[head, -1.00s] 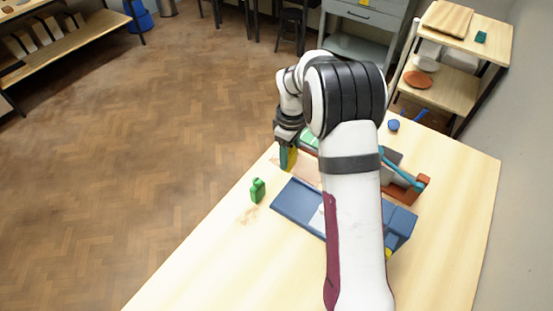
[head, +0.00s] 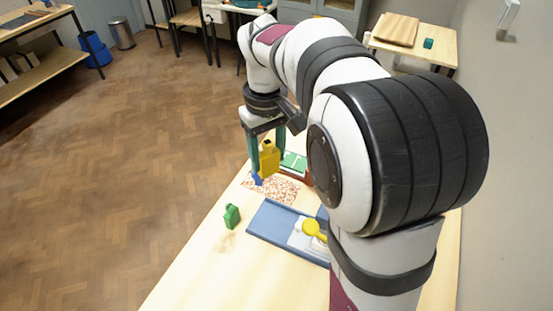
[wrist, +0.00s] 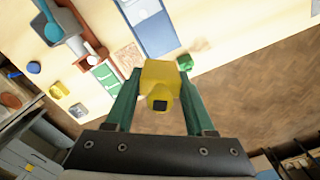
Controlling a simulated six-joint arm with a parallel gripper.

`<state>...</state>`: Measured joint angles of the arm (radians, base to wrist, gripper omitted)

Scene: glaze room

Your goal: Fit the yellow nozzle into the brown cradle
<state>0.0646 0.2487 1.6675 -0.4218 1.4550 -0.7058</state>
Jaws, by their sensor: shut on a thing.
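My gripper (head: 266,166) is shut on the yellow nozzle (head: 269,157) and holds it in the air above the far left part of the table. In the wrist view the nozzle (wrist: 158,76) sits between the two green fingers of my gripper (wrist: 160,72), a dark square opening facing the camera. A reddish-brown piece, probably the brown cradle (wrist: 89,62), shows beside the green-and-white cards. It is apart from the nozzle, and its shape is partly covered. My arm hides most of that area in the head view.
A green bottle-shaped piece (head: 232,216) stands near the table's left edge. A blue tray (head: 270,222) lies right of it, with a yellow round-ended piece (head: 312,228). A speckled mat (head: 276,187) lies below my gripper. Green-and-white cards (head: 293,161) lie beyond.

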